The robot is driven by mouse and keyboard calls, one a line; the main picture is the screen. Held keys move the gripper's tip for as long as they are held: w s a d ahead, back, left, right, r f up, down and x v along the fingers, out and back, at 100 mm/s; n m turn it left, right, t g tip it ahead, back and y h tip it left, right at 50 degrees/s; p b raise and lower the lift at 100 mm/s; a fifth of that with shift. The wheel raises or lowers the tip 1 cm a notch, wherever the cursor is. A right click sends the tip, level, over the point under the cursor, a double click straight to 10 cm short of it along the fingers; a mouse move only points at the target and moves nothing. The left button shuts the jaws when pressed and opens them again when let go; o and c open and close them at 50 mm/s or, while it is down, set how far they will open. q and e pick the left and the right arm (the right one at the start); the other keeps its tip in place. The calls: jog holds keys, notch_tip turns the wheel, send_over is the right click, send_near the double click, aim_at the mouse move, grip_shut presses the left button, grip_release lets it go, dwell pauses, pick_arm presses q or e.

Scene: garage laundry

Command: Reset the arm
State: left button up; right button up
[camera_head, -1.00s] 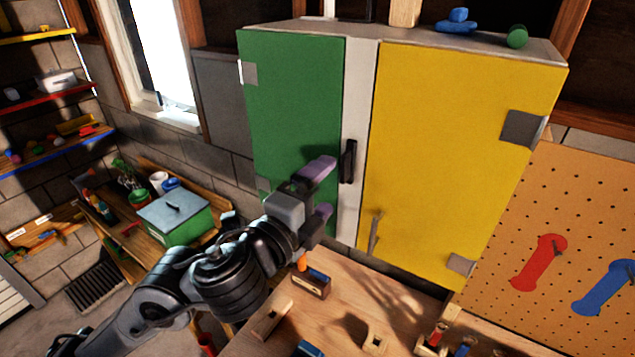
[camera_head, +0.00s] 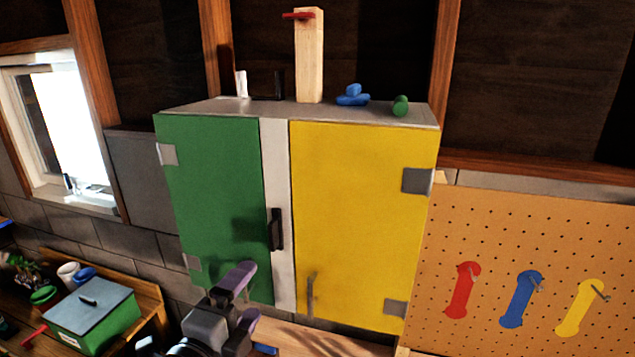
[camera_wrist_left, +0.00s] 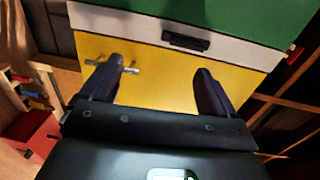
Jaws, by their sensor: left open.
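My left gripper (camera_head: 243,300) is at the lower middle of the head view, in front of the bottom of the green cabinet door (camera_head: 215,200). Its purple-tipped fingers are apart with nothing between them. In the left wrist view, the open fingers (camera_wrist_left: 160,85) point toward the cabinet, with the yellow door (camera_wrist_left: 160,75) behind the gap. The black handle (camera_head: 276,229) is beside the green door's edge, above and right of the gripper. Both cabinet doors are shut. My right gripper does not show.
The cabinet top (camera_head: 220,108) bears a wooden post (camera_head: 309,60), a blue object (camera_head: 353,95) and a green one (camera_head: 400,106). A pegboard (camera_head: 530,240) with coloured tools hangs at right. A green box (camera_head: 95,318) stands at lower left. A wooden bench (camera_head: 310,340) lies below the cabinet.

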pick_arm(q)
jog(key=s+d+f+n+g+p, duration=0.1)
jog(key=s+f+n+g+p, duration=0.3)
jog(key=f, duration=0.6)
jog(key=s+d+f+n+g+p, duration=0.1)
jog(key=s+f+g, duration=0.1)
jog(key=s+f, duration=0.6)
jog(key=s+a+f+n+g+y+p, duration=0.1)
jog(key=s+a+f+n+g, duration=0.2)
jog(key=s+a+f+n, duration=0.2)
jog(key=s+a+f+n+g+y+p, duration=0.2)
jog(key=s+a+f+n+g, duration=0.2)
jog(key=s+n, duration=0.4)
notch_tip(320, 180, down, 3)
jog(key=shift+s+a+r+y, duration=0.25)
jog(key=shift+s+a, duration=0.25)
jog(key=shift+s, duration=0.45)
